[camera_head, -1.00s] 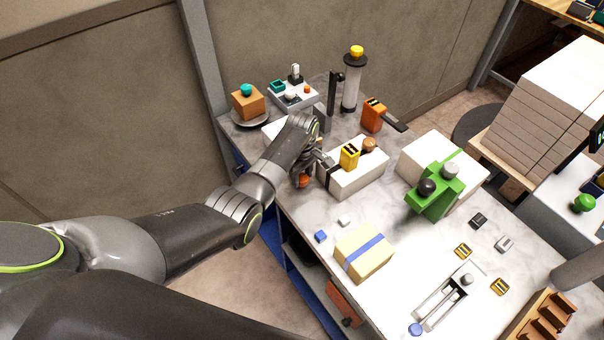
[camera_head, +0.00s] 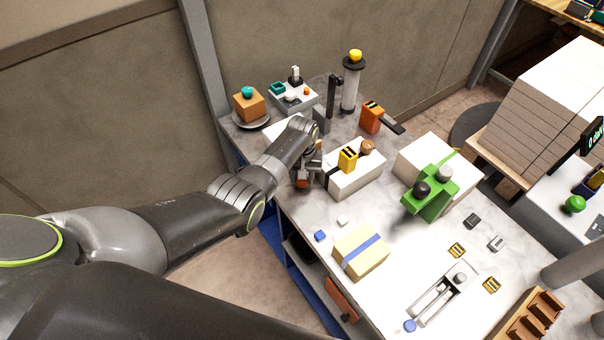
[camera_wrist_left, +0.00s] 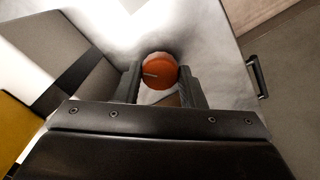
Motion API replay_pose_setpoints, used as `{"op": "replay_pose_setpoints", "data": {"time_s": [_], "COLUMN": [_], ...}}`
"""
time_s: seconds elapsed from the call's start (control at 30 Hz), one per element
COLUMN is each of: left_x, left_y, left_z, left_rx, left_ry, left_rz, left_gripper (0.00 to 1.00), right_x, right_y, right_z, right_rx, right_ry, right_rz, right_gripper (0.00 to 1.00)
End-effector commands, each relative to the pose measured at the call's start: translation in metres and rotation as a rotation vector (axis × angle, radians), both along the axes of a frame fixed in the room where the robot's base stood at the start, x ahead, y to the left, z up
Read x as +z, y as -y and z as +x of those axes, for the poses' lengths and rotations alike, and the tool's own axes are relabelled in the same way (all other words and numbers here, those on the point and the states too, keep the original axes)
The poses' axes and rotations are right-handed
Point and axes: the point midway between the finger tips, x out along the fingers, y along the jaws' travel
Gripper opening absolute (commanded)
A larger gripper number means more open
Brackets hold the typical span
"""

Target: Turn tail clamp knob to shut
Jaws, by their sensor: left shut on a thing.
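The orange-red round knob (camera_wrist_left: 158,72) sits between the two fingers of my left gripper (camera_wrist_left: 159,86) in the left wrist view. A pale line marks its face and slants slightly from level. In the head view the knob (camera_head: 302,182) shows below my left gripper (camera_head: 305,175), at the table's near left edge, left of a white box with a black band. My left gripper is shut on the knob. The clamp's body under the knob is mostly hidden by the gripper. My right gripper is not in view.
The white box (camera_head: 357,183) with a black band, a yellow block (camera_head: 347,159) and a brown knob on it, stands close right of my left gripper. A black post (camera_head: 331,95) stands behind. A yellowish parcel (camera_head: 361,252) lies nearer.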

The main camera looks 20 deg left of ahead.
Motion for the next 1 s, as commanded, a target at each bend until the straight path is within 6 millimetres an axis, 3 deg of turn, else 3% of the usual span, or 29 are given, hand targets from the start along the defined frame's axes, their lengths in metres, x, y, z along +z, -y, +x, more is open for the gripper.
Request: {"op": "replay_pose_setpoints", "data": {"time_s": [0.5, 1.0], "left_x": [0.002, 0.001], "left_y": [0.001, 0.001], "left_z": [0.001, 0.001], "left_rx": [-0.467, -0.703], "left_ry": [0.002, 0.004], "left_rz": [-0.001, -0.001], "left_gripper": [0.13, 0.13], "right_x": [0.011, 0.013], "right_y": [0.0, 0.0], "right_z": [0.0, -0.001], "right_rx": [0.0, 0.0], "right_ry": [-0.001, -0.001], "right_rz": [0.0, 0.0], "right_gripper": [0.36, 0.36]}}
